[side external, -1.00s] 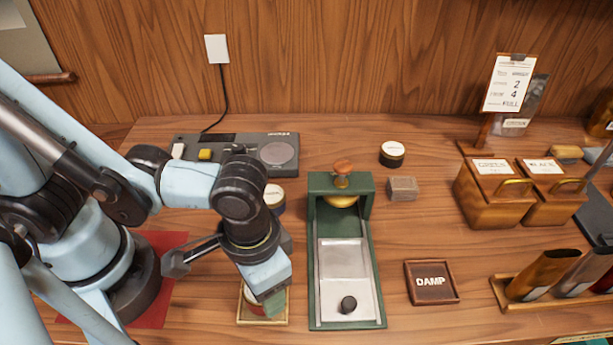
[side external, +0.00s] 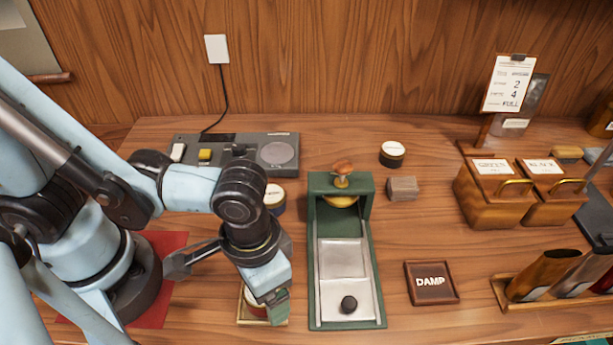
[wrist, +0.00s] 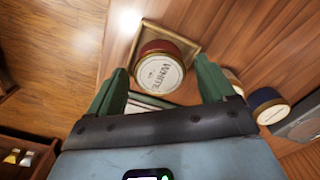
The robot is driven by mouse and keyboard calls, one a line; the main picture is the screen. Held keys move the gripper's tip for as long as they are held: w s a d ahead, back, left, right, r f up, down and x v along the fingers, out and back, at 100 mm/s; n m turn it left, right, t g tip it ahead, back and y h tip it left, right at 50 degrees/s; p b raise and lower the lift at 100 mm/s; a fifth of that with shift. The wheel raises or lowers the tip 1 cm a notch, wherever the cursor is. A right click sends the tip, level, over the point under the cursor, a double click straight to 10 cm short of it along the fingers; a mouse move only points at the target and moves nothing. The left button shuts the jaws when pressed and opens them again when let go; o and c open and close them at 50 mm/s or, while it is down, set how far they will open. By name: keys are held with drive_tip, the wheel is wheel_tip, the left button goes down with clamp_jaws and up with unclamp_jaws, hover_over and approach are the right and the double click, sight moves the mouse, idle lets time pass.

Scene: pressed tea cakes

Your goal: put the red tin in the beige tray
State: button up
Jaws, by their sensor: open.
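The red tin (wrist: 161,68), with a cream lid lettered in dark print, sits inside the beige tray (wrist: 190,27) in the wrist view. In the side external view the red tin (side external: 256,306) is partly hidden by my gripper, and the beige tray (side external: 241,321) shows around it at the table's front. My gripper (wrist: 160,66) is open, with a green finger on each side of the tin's near part in the wrist view. In the side external view my gripper (side external: 279,308) is at the tray's right side. Contact with the tin cannot be told.
The green press (side external: 379,290) stands close right of the tray. A blue tin (side external: 274,205) is behind my wrist, and a black tin (side external: 392,153) stands farther back. A DAMP tray (side external: 431,283) lies right of the press, with bare wood between.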

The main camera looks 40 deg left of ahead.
wheel_tip(320, 180, up, 12)
drive_tip(key=w+a+n+t, duration=0.1)
drive_tip(key=w+a+t, duration=0.2)
drive_tip(key=w+a, duration=0.3)
drive_tip(key=w+a+n+t, duration=0.1)
drive_tip(key=w+a+t, duration=0.3)
drive_tip(key=a, duration=0.9)
drive_tip(key=w, duration=0.3)
drive_tip(key=shift+a+f, duration=0.2)
drive_tip(key=shift+a, duration=0.1)
